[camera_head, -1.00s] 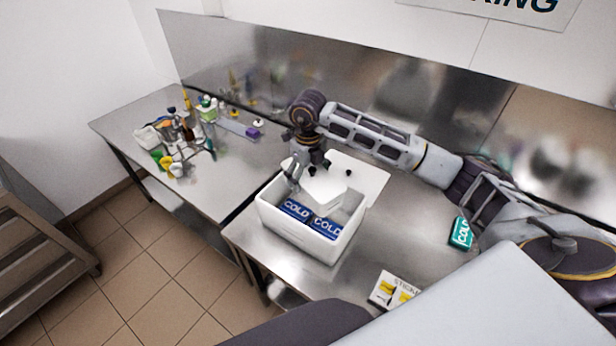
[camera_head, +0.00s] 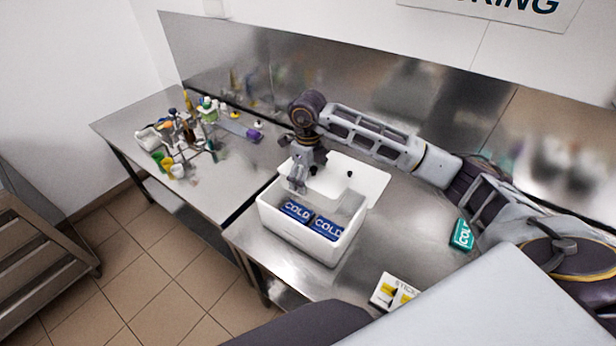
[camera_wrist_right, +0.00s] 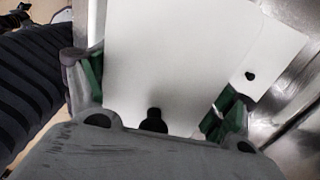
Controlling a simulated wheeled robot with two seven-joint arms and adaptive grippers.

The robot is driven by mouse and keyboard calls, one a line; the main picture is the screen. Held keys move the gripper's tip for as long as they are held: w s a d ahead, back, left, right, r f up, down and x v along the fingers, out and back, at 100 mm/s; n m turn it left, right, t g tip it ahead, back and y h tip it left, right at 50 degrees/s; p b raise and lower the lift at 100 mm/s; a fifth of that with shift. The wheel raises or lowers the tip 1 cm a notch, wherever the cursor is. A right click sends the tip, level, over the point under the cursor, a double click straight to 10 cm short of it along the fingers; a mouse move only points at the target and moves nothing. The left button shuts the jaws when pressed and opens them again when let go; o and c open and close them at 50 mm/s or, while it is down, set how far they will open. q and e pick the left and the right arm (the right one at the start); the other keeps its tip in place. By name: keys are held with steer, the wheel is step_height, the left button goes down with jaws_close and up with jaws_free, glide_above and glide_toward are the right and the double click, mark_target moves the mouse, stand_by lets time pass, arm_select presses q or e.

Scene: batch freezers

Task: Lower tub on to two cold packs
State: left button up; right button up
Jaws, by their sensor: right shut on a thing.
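A white open box (camera_head: 345,245) stands on the near steel table. Two blue cold packs (camera_head: 297,210) marked "COLD" lie side by side on its floor, both uncovered in front. My right gripper (camera_head: 298,182) is over the box's back left rim. It is shut on a plain white piece, which I take for the tub (camera_head: 325,184). In the right wrist view this white piece (camera_wrist_right: 175,65) fills the space between the green-padded fingers (camera_wrist_right: 160,95). White on white hides its lower edge, so I cannot tell its height above the packs. My left gripper is out of view.
A white lid-like plate (camera_head: 372,182) with a dark knob lies behind the box. A teal cold pack (camera_head: 461,235) and a sticker card (camera_head: 393,290) lie to the right. Bottles and cups crowd the left table (camera_head: 235,165). A steel splashback (camera_head: 330,80) stands behind.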

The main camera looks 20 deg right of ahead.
steer(key=shift+f, duration=0.2)
stand_by(0.5)
steer(key=shift+f, duration=1.05)
steer(key=shift+f+b, duration=2.7)
steer(key=shift+f, duration=2.7)
steer(key=shift+f+b, duration=0.5)
steer(key=shift+f, duration=0.1)
steer(key=o, duration=1.4)
steer(key=shift+f, duration=0.1)
steer(key=shift+r, duration=0.2)
